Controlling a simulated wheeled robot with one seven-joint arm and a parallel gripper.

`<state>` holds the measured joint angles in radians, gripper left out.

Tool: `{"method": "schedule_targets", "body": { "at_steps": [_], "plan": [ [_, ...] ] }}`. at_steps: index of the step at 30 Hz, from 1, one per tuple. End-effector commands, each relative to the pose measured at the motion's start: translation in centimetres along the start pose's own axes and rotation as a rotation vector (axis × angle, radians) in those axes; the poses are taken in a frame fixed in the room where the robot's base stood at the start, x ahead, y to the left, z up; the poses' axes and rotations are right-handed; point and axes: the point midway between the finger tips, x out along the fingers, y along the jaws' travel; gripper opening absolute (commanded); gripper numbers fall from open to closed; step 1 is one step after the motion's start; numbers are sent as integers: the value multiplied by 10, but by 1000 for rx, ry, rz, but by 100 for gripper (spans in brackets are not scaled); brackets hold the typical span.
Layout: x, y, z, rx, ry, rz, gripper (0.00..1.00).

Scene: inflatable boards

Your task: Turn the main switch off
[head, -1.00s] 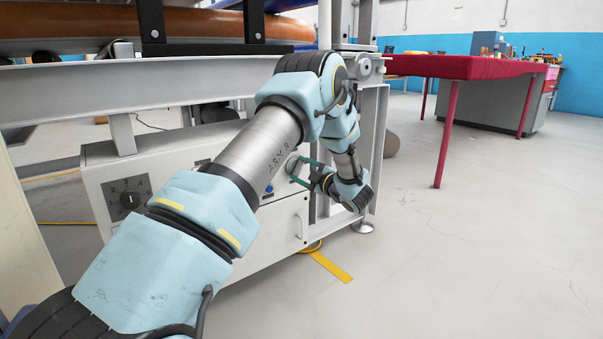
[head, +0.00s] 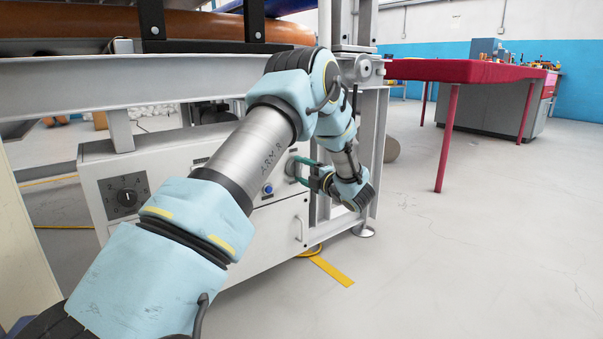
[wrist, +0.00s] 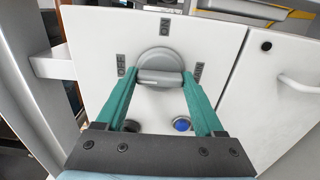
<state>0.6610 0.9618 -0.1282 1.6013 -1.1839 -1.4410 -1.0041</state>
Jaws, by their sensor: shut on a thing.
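The main switch is a round grey knob (wrist: 160,62) with a raised bar handle, on a white panel. The wrist view shows labels around it: OFF at left, ON at top, and one at right that I cannot read surely. The bar lies crosswise, level in the wrist view. My gripper (wrist: 160,78) has its two green fingers at the two ends of the bar, shut on it. In the head view my gripper (head: 303,170) is at the right part of the white cabinet, and its fingers partly hide the knob.
A blue button (wrist: 182,124) and a dark button (wrist: 131,125) sit below the knob. A numbered dial (head: 127,198) is at the cabinet's left. A door handle (head: 299,229) is below right. A frame post (head: 372,150) stands close right of my gripper. Floor at right is clear.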

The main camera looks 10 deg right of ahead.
Motion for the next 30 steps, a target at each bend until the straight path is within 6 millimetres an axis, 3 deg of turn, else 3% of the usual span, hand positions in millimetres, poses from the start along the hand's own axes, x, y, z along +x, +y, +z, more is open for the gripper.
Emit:
{"method": "schedule_targets", "body": {
  "at_steps": [11, 12, 19, 30],
  "plan": [
    [-1, -2, 0, -5, -1, -4, 14],
    [-1, -2, 0, -5, -1, -4, 73],
    [-1, -1, 0, -4, 0, -2, 99],
    [-10, 1, 1, -4, -1, -2, 100]
  ]
}}
